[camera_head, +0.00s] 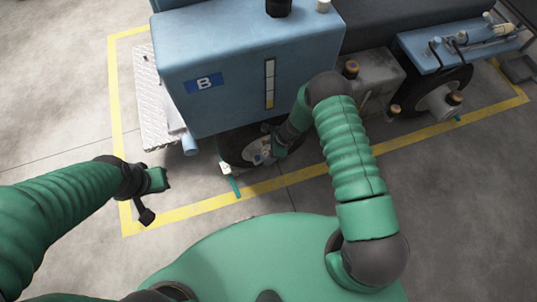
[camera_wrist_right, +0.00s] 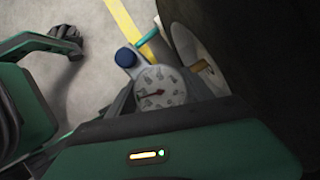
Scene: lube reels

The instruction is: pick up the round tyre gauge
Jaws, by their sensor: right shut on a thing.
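The round tyre gauge (camera_wrist_right: 160,88) has a pale dial with a dark needle and a blue cap, and shows in the middle of the right wrist view. It is held at my right gripper, close beside the dark wheel. In the head view my right gripper (camera_head: 268,152) reaches down to the wheel under the blue machine and is shut on the gauge, of which only a small pale part shows there. My left gripper (camera_head: 148,212) is at the left over the floor, apart from the machine; its finger opening is not clear.
The blue machine (camera_head: 245,60) marked B stands over the wheel (camera_head: 232,148). A white and teal item (camera_head: 230,178) is by the wheel. A blue shelf (camera_head: 465,50) holds tools at the right. Yellow floor lines (camera_head: 190,211) surround the machine. The floor at left is clear.

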